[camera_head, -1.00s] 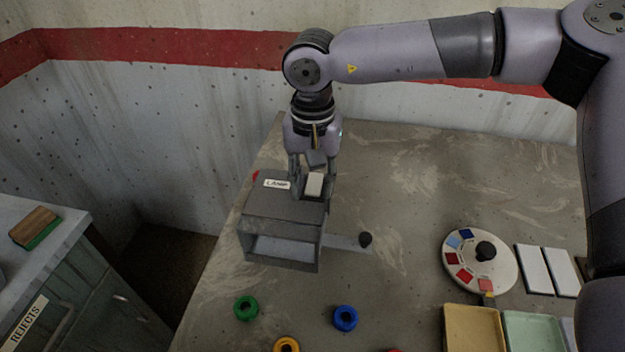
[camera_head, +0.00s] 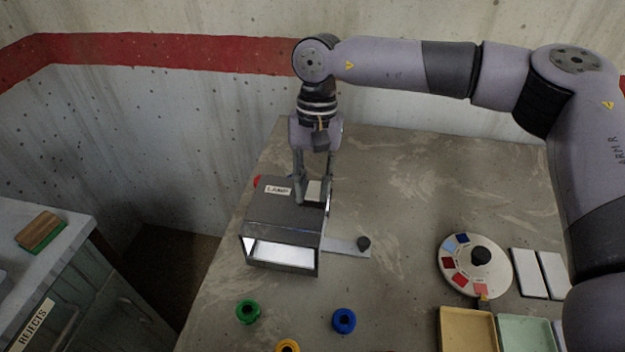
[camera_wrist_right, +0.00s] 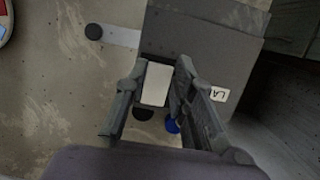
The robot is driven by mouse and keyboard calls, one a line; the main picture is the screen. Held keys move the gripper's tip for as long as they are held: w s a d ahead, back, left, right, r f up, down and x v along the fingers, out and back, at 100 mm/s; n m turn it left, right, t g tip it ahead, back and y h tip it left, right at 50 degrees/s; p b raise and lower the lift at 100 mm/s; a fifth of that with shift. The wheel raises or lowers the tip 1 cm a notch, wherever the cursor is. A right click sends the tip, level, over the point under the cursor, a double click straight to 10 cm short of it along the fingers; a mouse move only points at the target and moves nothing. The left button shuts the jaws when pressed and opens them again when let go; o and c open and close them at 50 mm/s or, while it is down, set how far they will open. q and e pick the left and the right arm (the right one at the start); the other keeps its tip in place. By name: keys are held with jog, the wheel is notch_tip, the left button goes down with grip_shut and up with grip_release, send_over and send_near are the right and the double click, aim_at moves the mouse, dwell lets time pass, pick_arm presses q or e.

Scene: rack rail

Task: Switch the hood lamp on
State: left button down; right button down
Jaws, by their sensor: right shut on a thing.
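The hood (camera_head: 285,215) is a grey box with a white "LAMP" label (camera_head: 278,190) on top, standing near the table's left edge. Its open front shows a bright white interior. A pale switch plate (camera_head: 313,190) sits on top beside the label; it also shows in the right wrist view (camera_wrist_right: 156,84). My right gripper (camera_head: 314,200) points down at the hood top, its fingers on either side of the pale plate and shut on it. Whether the plate is tilted I cannot tell. My left gripper is not in view.
A flat strip with a black knob (camera_head: 363,243) sticks out right of the hood. Green (camera_head: 248,312), blue (camera_head: 344,320) and yellow rings lie in front. A dial with colored patches (camera_head: 462,265), white tiles and trays (camera_head: 470,330) stand at right. The table's back right is clear.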

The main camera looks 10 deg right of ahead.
jog(key=shift+w+r+g+y, duration=0.2)
jog(key=shift+g+y, duration=0.1)
jog(key=shift+g, duration=0.3)
jog(key=c, duration=1.4)
grip_release()
jog(key=shift+f, duration=0.1)
jog(key=shift+o, duration=0.2)
jog(key=v, duration=1.2)
jog(key=shift+d, duration=0.1)
